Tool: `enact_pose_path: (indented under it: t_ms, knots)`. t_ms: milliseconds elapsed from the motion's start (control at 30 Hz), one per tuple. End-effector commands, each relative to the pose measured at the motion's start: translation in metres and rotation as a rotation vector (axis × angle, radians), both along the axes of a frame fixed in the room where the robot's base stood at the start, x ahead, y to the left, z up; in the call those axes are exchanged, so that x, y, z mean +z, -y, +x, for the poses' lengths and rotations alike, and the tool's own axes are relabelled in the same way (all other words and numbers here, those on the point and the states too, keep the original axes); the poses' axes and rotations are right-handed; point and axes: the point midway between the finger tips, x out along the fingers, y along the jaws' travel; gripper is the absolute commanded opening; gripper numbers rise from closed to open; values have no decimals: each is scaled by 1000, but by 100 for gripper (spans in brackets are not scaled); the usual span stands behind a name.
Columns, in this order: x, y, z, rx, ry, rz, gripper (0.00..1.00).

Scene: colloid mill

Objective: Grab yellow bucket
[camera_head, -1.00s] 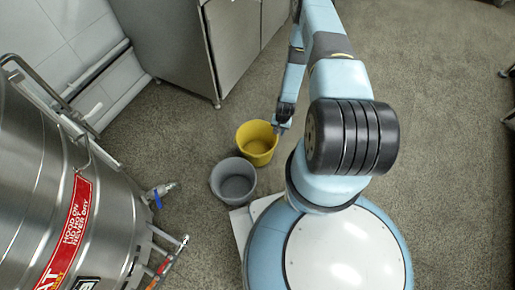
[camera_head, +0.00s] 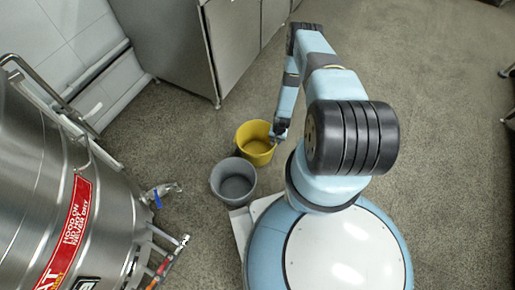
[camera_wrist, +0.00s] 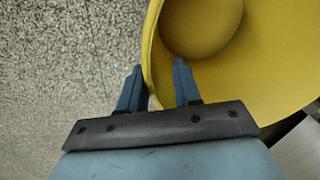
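The yellow bucket (camera_head: 256,147) stands on the floor, open at the top, near the middle of the head view. My gripper (camera_head: 273,136) is at its right rim there, where the fingers are too small to make out clearly. In the wrist view the bucket (camera_wrist: 270,70) fills the upper right. My gripper (camera_wrist: 158,65) is open and straddles the bucket's rim. The left blue finger is outside the wall and the right one is inside. The rim passes between them, with a clear gap to the right finger.
A grey bucket (camera_head: 234,182) stands just in front of the yellow one, close to my base. A large steel vessel (camera_head: 45,190) with a tap (camera_head: 160,192) is at the left. Steel cabinets (camera_head: 180,50) stand behind.

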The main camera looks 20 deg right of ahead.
Motion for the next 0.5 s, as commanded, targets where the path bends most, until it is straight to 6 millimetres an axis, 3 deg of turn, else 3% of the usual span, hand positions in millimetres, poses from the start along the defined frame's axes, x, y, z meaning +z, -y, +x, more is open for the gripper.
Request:
enact_pose_path:
  t_ms: [167, 433, 500]
  knots:
    - [-14, -1, 0, 0, 0, 0, 33]
    - [-16, -1, 1, 0, 0, 0, 33]
    - [-16, -1, 1, 0, 0, 0, 27]
